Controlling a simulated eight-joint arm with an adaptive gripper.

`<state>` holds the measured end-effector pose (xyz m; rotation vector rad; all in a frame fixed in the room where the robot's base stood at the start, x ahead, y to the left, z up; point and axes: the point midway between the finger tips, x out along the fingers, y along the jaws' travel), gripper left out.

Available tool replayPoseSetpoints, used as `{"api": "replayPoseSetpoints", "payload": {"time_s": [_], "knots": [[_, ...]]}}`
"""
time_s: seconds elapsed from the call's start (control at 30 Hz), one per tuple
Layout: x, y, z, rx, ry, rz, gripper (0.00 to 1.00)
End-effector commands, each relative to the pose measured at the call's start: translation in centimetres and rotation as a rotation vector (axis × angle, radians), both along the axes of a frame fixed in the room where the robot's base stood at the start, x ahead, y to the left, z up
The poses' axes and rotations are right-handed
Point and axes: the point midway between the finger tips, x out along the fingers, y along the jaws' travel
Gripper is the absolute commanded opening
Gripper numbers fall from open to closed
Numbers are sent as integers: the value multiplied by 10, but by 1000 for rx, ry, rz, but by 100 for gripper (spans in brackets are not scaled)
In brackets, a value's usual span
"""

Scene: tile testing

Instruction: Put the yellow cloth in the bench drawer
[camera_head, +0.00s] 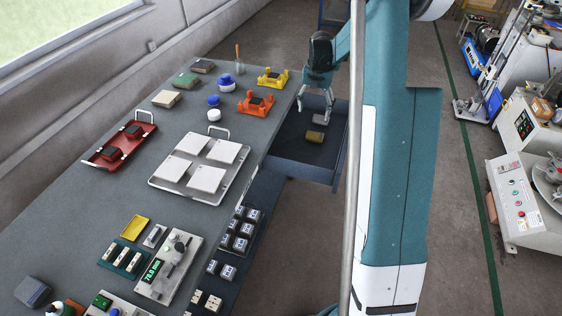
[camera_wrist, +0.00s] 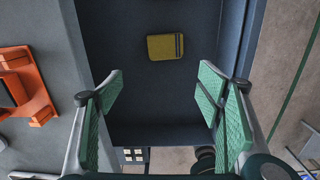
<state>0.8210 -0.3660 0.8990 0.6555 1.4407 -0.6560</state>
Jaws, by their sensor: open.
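The yellow cloth (camera_wrist: 164,47) lies flat on the dark floor of the bench drawer (camera_wrist: 160,95), a small folded rectangle with a grey strip along one side. In the head view it appears to be the small olive patch (camera_head: 314,137) in the pulled-out drawer (camera_head: 283,150). A second small brownish-olive shape (camera_head: 320,119) shows just beyond it; I cannot tell what it is. My gripper (camera_head: 316,108) hangs over the drawer with its jaws apart. In the wrist view nothing is between its green pads (camera_wrist: 160,85), and the cloth is apart from them.
The grey bench (camera_head: 225,150) stands left of the drawer. An orange holder (camera_head: 255,103) and a yellow holder (camera_head: 272,78) sit near its edge. A metal tray (camera_head: 165,178) with white tiles is nearer. Open floor (camera_head: 440,200) lies to the right.

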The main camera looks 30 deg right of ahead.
Motion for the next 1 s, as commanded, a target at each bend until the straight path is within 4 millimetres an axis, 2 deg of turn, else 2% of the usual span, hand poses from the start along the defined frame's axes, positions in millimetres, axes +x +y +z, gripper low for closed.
{"api": "replayPoseSetpoints", "payload": {"time_s": [0.5, 1.0], "knots": [[-41, 87, 92, -5, -107, -392, 66], [-100, 166, 157, 48, -218, -785, 66]]}}
